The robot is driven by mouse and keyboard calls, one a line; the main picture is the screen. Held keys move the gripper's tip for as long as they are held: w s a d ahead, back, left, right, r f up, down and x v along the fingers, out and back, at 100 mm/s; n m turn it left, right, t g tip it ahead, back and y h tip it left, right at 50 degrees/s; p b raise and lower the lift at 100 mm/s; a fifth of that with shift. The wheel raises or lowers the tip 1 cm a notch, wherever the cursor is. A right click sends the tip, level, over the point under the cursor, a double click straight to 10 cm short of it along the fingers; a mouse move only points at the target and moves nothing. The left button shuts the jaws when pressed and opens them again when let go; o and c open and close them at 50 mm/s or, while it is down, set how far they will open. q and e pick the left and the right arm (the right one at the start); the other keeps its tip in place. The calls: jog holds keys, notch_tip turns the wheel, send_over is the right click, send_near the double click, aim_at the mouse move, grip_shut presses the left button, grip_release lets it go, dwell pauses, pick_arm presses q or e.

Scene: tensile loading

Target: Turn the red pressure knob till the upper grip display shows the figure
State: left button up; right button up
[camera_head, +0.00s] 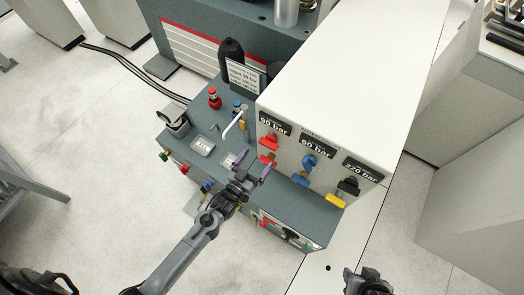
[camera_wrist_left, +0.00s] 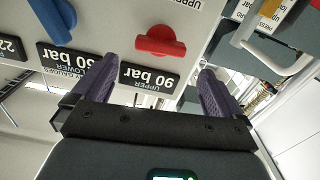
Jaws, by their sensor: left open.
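The red pressure knob (camera_head: 269,142) is on the pale front panel of the control box, by the upper grip display (camera_head: 274,124), which reads 90 bar. In the left wrist view the red knob (camera_wrist_left: 160,42) and the upside-down 90 bar display (camera_wrist_left: 150,77) show clearly. My left gripper (camera_head: 254,162) is open and empty in front of the panel, close to the red knob. In the wrist view its purple fingers are spread wide, with the knob beyond the tips and not visibly touched. My right gripper (camera_head: 369,281) is only partly visible at the bottom edge.
A blue knob (camera_head: 309,162) with its display (camera_head: 317,147) and a black knob (camera_head: 348,186) with a 220 bar display (camera_head: 362,171) are further right. A white bent handle (camera_head: 235,122) and a red button (camera_head: 214,98) stand left of the panel.

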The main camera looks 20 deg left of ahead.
pick_arm(q)
jog(key=shift+s+a, duration=0.2)
jog(key=shift+s, duration=1)
jog(key=s+a+r+g+y, duration=0.1)
jog(key=s+r+g, duration=0.2)
jog(key=s+g, duration=0.3)
jog(key=s+a+r+m+g+y+p, duration=0.1)
jog(key=s+r+g, duration=0.25)
jog(key=s, duration=0.45)
jog(key=s+a+r+g+y, duration=0.1)
jog(key=s+a+r+g, duration=0.15)
jog(key=s+g, duration=0.35)
notch_tip(320, 180, up, 25)
jog(key=d+t+p, duration=0.1)
jog(key=p, duration=2.4)
jog(key=shift+s, duration=0.2)
